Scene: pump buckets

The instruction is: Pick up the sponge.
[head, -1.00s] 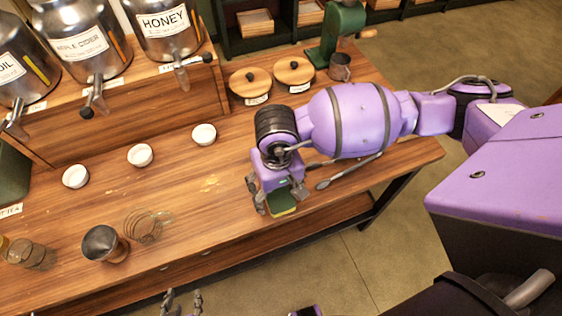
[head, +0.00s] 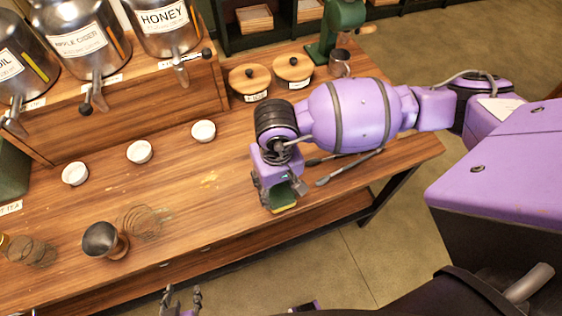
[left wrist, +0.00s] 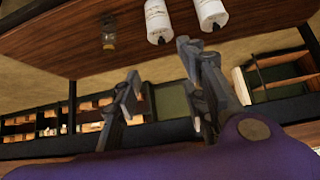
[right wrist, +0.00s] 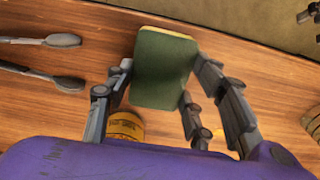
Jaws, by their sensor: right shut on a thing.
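The sponge, green with a yellow layer, is at the front edge of the wooden counter in the head view (head: 284,203) and fills the upper middle of the right wrist view (right wrist: 163,68). My right gripper (head: 281,190) is shut on it, with fingers at both sides of the sponge in the right wrist view (right wrist: 153,98). I cannot tell whether the sponge still touches the counter. My left gripper (head: 181,301) is low in the head view, in front of the counter. Its fingers are apart and empty in the left wrist view (left wrist: 165,75).
Several white cups, including one cup (head: 203,131), stand behind. A dark tamper-like object (head: 102,241) and wire coil (head: 145,221) lie left. A yellow labelled round object (right wrist: 124,126) shows beyond the right fingers.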

